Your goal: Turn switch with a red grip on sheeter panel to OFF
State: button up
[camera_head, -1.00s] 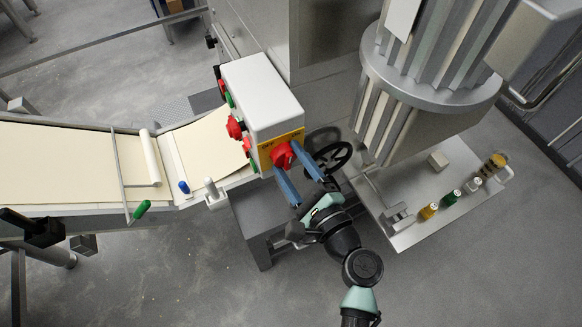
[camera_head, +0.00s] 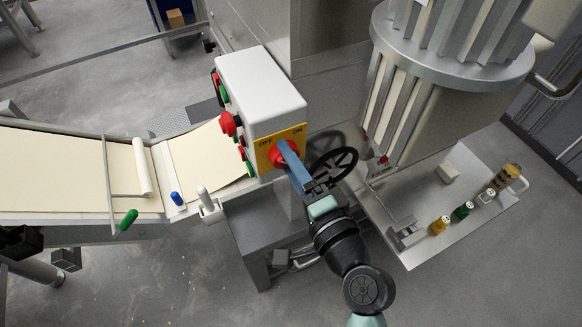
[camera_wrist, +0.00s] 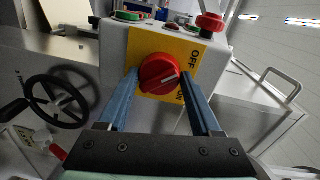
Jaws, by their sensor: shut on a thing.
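The sheeter panel's white box (camera_head: 262,92) carries a yellow plate (camera_head: 266,157) marked OFF on the left and ON on the right in the head view. The switch's red grip (camera_head: 275,153) sits on this plate, partly hidden by my gripper (camera_head: 284,152). In the wrist view the red grip (camera_wrist: 158,74) is between the two blue fingers of my gripper (camera_wrist: 159,77), which is shut on it. A pale mark on the grip points to the right there, roughly between the OFF and ON labels.
A black handwheel (camera_head: 333,166) is close to the right of my gripper. A red button (camera_head: 229,123) and green buttons are on the box's left side. A dough conveyor (camera_head: 60,170) lies left. A machine table (camera_head: 440,215) with several small bottles stands right.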

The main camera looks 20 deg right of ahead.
jog(key=shift+n, duration=0.4)
jog(key=o, duration=1.4)
jog(key=shift+c, duration=0.2)
jog(key=s+b, duration=0.4)
jog(key=s, duration=0.9)
jog(key=shift+d+r, duration=0.2)
jog(key=shift+r, duration=0.25)
